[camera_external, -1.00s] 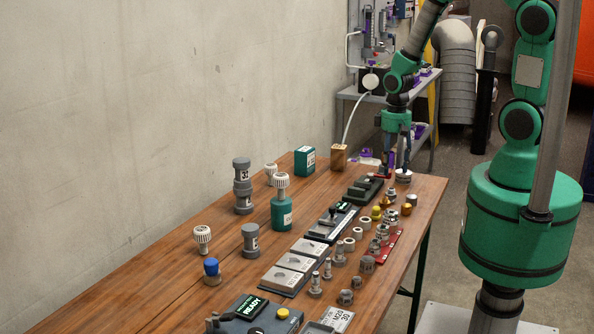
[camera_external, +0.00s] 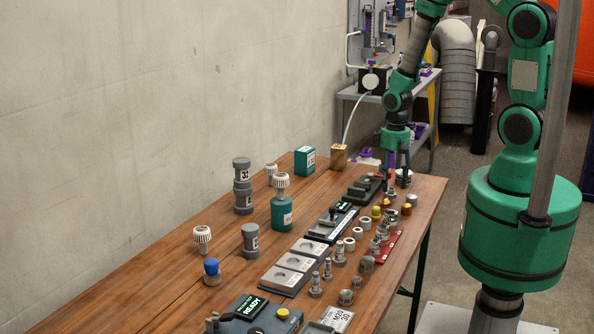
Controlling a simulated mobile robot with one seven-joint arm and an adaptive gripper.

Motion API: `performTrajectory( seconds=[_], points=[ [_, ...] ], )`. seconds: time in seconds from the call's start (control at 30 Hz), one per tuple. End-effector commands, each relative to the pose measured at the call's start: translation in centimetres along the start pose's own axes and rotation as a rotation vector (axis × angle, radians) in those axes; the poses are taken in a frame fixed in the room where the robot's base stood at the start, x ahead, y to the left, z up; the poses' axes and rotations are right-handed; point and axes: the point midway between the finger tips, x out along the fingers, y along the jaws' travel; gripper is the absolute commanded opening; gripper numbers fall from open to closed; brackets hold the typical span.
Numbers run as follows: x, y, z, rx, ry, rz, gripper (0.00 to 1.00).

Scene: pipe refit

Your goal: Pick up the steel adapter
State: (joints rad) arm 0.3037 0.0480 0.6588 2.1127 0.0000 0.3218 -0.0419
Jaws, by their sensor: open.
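Several small grey steel fittings (camera_external: 340,252) stand along the right side of the wooden table; I cannot tell which one is the steel adapter. My gripper (camera_external: 395,183) points down over the far right part of the table, with its fingers apart and nothing visible between them. It is close beside a whitish round part (camera_external: 404,176) and just behind a small steel and brass fitting (camera_external: 390,193). I cannot tell whether the fingertips touch anything.
A dark green stepped block (camera_external: 362,190) lies left of my gripper. Brass fittings (camera_external: 406,209), pale rings (camera_external: 365,223) and a red strip holder (camera_external: 385,246) are nearer the camera. A green bottle (camera_external: 282,212) stands mid-table. The table's left side has bare wood.

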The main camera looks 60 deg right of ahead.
Motion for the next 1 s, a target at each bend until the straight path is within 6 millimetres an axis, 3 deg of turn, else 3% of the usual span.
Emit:
performTrajectory(
  seconds=[0.3, 0.93, 1.0],
  points=[
    [3.6, 0.1, 0.1, 0.0, -0.002, 0.0, 0.53],
    [3.9, 0.1, 0.0, 0.0, 0.0, 0.0, 0.53],
    [3.9, 0.1, 0.0, 0.0, 0.0, 0.0, 0.39]
  ],
)
